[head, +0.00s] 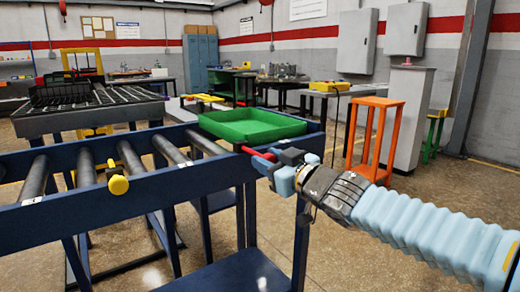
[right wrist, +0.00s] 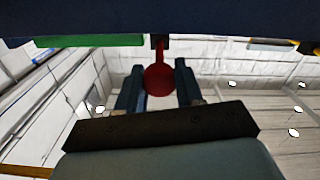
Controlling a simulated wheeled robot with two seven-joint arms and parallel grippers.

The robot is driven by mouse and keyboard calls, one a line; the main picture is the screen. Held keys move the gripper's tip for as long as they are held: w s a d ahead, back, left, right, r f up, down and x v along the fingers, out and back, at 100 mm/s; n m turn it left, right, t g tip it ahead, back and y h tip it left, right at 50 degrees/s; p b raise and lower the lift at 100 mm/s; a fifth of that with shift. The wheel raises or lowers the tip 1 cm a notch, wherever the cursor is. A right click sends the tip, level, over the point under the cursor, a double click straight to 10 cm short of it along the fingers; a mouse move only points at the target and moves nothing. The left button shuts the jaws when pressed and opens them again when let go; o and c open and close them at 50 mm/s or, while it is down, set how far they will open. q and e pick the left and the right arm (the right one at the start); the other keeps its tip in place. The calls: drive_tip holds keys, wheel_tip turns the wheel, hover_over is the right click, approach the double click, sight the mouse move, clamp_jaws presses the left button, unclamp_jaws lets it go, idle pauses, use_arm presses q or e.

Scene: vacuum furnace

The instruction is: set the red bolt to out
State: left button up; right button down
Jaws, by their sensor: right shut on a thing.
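The red bolt (head: 257,153) sticks out from the blue roller frame's rail, near its right end, below the green tray. My right gripper (head: 277,160) reaches it from the right and is shut on it. In the right wrist view the bolt's round red knob (right wrist: 160,80) lies between the two dark fingers of the gripper (right wrist: 157,74), and its thin shank runs up to the dark frame. How far the bolt is drawn cannot be told. My left gripper is not in view.
The green tray (head: 240,137) sits on the blue frame (head: 60,211) just behind the bolt. A yellow knob (head: 118,185) sticks out of the rail at left. An orange stand (head: 377,128) is behind my right arm. Open floor lies in front.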

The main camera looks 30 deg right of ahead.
drive_tip(key=shift+s, duration=0.4)
drive_tip(key=shift+f, duration=0.1)
drive_tip(key=c, duration=0.7)
unclamp_jaws()
drive_tip(key=shift+s, duration=0.15)
drive_tip(key=shift+c, duration=0.2)
